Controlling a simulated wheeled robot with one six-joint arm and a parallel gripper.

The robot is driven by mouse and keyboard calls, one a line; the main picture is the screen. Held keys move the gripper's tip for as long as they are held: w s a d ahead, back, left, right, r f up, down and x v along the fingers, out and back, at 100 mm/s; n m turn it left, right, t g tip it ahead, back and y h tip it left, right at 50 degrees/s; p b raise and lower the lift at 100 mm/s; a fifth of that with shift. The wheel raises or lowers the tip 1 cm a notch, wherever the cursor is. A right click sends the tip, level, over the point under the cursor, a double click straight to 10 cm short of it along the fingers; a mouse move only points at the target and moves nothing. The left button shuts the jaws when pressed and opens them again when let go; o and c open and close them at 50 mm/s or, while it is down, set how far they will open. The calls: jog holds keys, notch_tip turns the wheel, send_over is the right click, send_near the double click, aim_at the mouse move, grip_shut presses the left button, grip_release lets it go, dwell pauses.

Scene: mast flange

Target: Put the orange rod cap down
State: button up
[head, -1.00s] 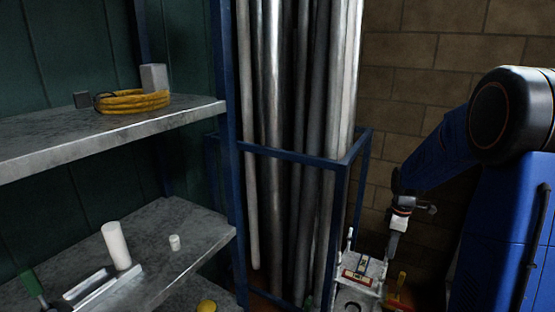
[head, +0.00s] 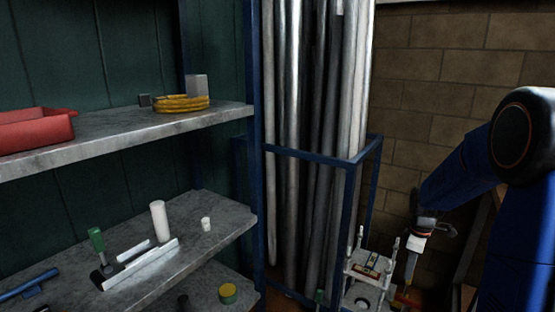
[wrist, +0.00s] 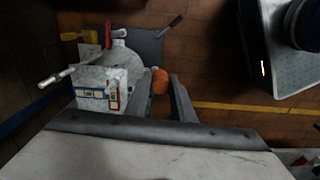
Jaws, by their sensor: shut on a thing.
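The orange rod cap (wrist: 160,80) shows in the wrist view between the tips of my two dark fingers. My gripper (wrist: 160,92) is shut on it. In the head view my gripper (head: 411,266) points down at the lower right, beside a white stand (head: 368,268); I cannot make out the cap there. In the wrist view a pale block-like part of the stand (wrist: 100,82) is left of the cap. Whether the cap touches anything below cannot be told.
Shelves stand on the left; the lower shelf (head: 214,236) holds a white cylinder (head: 159,221), a small white cap (head: 206,224) and a green-handled tool (head: 97,239). A red tray (head: 34,130) is on the upper shelf. A blue-framed rack of metal pipes (head: 312,160) stands mid-view.

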jog(key=w+a+f+m, duration=0.3)
jog(key=a+f, duration=0.2)
jog(key=f, duration=0.4)
jog(key=w+a+f+m, duration=0.3)
jog(key=a+f+m, duration=0.1)
jog(key=f, duration=0.5)
jog(key=w+a+f+m, duration=0.3)
jog(key=a+f, duration=0.3)
jog(key=f, duration=0.3)
jog(key=shift+w+f+m, duration=0.3)
jog(key=shift+w+f, duration=0.1)
jog(key=shift+a, duration=0.2)
